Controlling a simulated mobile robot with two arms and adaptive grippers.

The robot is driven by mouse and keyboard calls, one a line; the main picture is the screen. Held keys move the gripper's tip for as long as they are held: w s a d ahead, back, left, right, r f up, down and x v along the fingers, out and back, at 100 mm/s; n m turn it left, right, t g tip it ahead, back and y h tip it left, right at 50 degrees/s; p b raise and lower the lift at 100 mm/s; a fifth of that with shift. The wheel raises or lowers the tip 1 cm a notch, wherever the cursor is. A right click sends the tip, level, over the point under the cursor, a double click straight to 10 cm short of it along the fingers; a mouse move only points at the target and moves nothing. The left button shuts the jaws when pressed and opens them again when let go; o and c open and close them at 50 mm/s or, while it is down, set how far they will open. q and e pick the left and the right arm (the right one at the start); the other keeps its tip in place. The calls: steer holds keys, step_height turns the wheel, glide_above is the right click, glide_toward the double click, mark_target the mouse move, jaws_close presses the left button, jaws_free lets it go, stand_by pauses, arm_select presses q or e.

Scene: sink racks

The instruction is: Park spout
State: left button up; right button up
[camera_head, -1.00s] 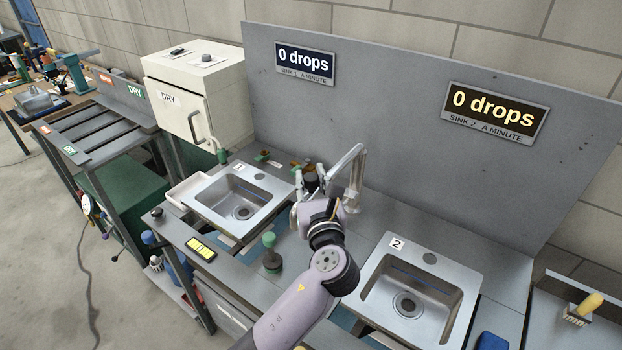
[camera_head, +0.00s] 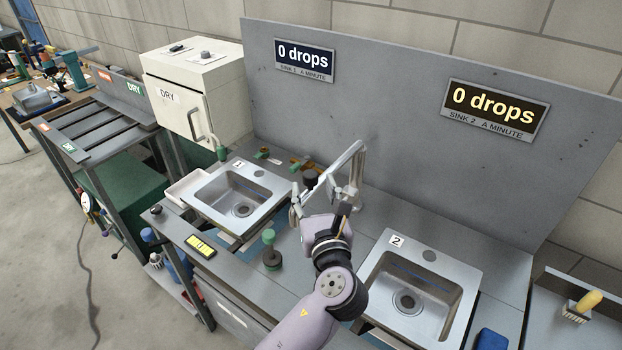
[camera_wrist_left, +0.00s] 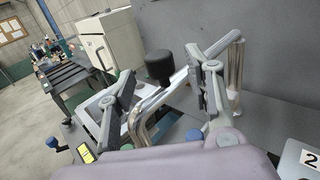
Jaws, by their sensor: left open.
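The spout (camera_head: 336,168) is a pale metal tube between the two sinks. It rises from a post at the back and slants down to the left, toward the side of sink 1 (camera_head: 206,208). My left gripper (camera_head: 322,200) is open at the spout's front side. In the left wrist view the spout (camera_wrist_left: 152,104) runs between my gripper's spread fingers (camera_wrist_left: 165,98), with its bent end low between them. I cannot tell whether a finger touches it. Sink 2 (camera_head: 375,285) is to the right of my arm. My right gripper is not in view.
A green-topped knob (camera_head: 268,238) stands in front of sink 1. A grey back panel (camera_head: 400,120) with two "0 drops" displays closes off the rear.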

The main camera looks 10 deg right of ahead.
arm_select(q)
steer(key=s, duration=0.7)
steer(key=shift+s+d, duration=0.2)
steer(key=shift+s, duration=0.1)
